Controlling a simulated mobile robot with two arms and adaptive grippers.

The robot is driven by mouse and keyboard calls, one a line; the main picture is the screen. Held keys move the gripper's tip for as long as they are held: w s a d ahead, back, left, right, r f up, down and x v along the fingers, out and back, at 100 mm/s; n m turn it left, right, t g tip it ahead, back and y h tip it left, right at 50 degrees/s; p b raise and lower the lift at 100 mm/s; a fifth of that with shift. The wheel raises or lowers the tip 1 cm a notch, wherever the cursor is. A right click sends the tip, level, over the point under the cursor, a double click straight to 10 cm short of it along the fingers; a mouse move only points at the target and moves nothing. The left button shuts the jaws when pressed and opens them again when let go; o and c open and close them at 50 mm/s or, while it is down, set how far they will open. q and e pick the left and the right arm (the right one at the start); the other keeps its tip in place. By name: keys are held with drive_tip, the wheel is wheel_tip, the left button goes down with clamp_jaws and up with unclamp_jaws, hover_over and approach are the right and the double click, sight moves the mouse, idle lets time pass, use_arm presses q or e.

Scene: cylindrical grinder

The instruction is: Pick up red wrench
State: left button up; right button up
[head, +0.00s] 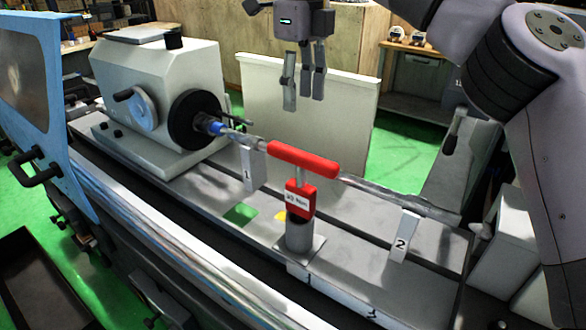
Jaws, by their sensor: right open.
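The red wrench (303,160) has a T shape, with a red grip lying across the top and a thin metal shaft below it. A red block marked with a torque label (300,199) sits at the lower end of the shaft. The wrench stands upright on a short grey cylindrical post (299,236) on the machine bed. My right gripper (303,103) hangs fingers down, open and empty, above and behind the red grip, apart from it. My left gripper is not in view.
A long metal workpiece (390,195) runs from the chuck (195,123) toward the right, passing close to the wrench grip in the picture. A pale panel (340,115) is behind. A blue door (35,80) stands left.

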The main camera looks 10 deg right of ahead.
sight(301, 151)
drive_tip(key=shift+s+f, duration=0.85)
drive_tip(key=shift+f, duration=0.25)
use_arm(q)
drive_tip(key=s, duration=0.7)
use_arm(e)
drive_tip(key=f, duration=0.3)
drive_tip(key=shift+s+f, duration=0.2)
drive_tip(key=shift+s, duration=0.1)
drive_tip(key=f, duration=0.2)
drive_tip(key=w+f+p, duration=0.1)
drive_tip(key=shift+f, duration=0.4)
drive_tip(key=shift+w+f, duration=0.1)
drive_tip(key=shift+f, duration=1)
drive_tip(key=shift+s+f+p, duration=0.2)
drive_tip(key=shift+f+p, duration=0.05)
drive_tip(key=shift+p, duration=0.2)
drive_tip(key=f, duration=0.1)
drive_tip(key=f+p, duration=0.1)
drive_tip(key=f, duration=0.1)
drive_tip(key=shift+s+a+f+p, duration=0.1)
drive_tip(key=shift+s+f+p, duration=0.2)
drive_tip(key=shift+p, duration=0.1)
drive_tip(key=shift+f, duration=0.55)
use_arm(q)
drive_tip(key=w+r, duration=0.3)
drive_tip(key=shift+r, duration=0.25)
